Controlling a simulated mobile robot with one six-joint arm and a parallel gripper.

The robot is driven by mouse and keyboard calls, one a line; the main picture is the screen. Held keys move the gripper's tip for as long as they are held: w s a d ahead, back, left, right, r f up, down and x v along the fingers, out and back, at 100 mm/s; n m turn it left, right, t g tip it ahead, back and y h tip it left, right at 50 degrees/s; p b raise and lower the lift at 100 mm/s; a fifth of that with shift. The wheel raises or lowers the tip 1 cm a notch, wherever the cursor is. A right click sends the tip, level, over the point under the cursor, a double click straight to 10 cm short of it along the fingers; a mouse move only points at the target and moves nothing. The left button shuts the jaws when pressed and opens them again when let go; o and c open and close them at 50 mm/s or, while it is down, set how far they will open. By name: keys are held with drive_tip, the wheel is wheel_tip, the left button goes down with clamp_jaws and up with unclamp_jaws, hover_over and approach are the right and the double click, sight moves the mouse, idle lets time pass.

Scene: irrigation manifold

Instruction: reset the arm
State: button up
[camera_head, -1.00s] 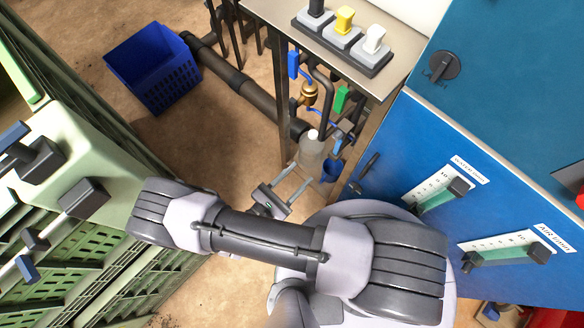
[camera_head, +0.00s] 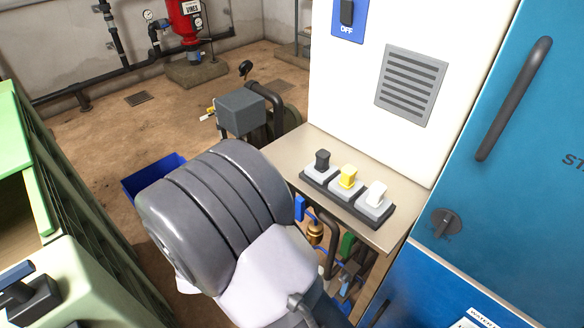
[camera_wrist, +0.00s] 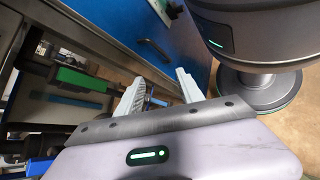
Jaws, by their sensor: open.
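My gripper (camera_wrist: 159,90) shows in the wrist view. Its two pale fingers stand apart with nothing between them. A blue cabinet face (camera_wrist: 190,42) lies beyond the fingertips. In the head view my arm's large grey joint fills the lower middle, and my gripper is out of sight there.
A steel bench (camera_head: 292,152) carries black, yellow and white switches (camera_head: 347,180) close to the right of my arm. Blue cabinets (camera_head: 470,170) stand at right, and a green rack (camera_head: 50,215) at left. A blue crate (camera_head: 150,178) is partly hidden behind my arm. Open floor lies beyond.

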drive_tip(key=s+d+r+m+t+y, duration=0.1)
drive_tip(key=d+r+m+t+y, duration=0.2)
drive_tip(key=r+m+y, duration=0.3)
drive_tip(key=s+d+r+m+t+y, duration=0.2)
drive_tip(key=r+m+y, duration=0.5)
drive_tip(key=r, duration=1)
drive_tip(key=d+m+t, duration=0.1)
drive_tip(key=m, duration=0.2)
drive_tip(key=shift+d, duration=0.4)
